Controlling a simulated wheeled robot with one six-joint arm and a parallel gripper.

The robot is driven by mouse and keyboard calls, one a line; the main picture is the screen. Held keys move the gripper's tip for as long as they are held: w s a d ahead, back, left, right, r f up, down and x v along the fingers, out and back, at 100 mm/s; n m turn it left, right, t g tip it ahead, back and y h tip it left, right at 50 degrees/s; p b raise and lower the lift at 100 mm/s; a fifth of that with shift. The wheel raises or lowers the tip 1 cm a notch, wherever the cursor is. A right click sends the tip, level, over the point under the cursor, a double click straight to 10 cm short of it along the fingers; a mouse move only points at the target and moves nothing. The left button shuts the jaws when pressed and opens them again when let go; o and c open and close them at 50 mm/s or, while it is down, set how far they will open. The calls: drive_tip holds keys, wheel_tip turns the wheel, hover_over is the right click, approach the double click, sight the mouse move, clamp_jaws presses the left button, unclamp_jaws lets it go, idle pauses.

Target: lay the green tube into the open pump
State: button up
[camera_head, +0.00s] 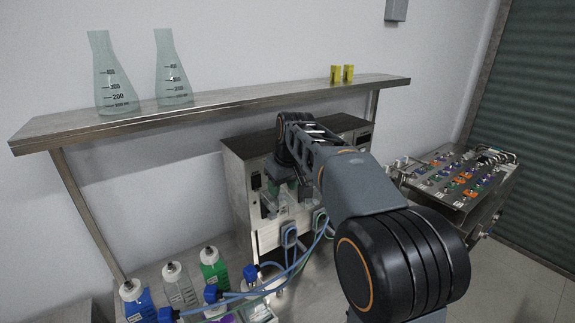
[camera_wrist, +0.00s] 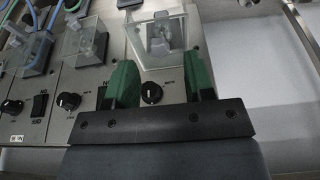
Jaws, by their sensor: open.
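My gripper (camera_wrist: 163,80) shows two green fingers, apart and with nothing between them. Just beyond them in the wrist view is a pump (camera_wrist: 160,42) with a clear cover and a grey roller part inside; I see no tube in it. Two more clear-covered pumps stand to its left, with blue and green tubes at them. A green tube (camera_wrist: 49,20) shows at the upper left, away from the fingers. In the head view my gripper is largely hidden by my arm, in front of the steel pump cabinet (camera_head: 237,185). The pumps there are partly covered.
Bottles with blue, clear and green contents (camera_head: 213,268) stand at the lower left, with loose tubes running to the cabinet. A steel skid (camera_head: 450,200) with many coloured fittings stands at the right.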

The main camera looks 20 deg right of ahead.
drive_tip(key=a+v, duration=0.1)
drive_tip(key=v, duration=1)
drive_tip(key=shift+d+r, duration=0.25)
drive_tip(key=shift+d, duration=0.25)
drive_tip(key=shift+s, duration=0.15)
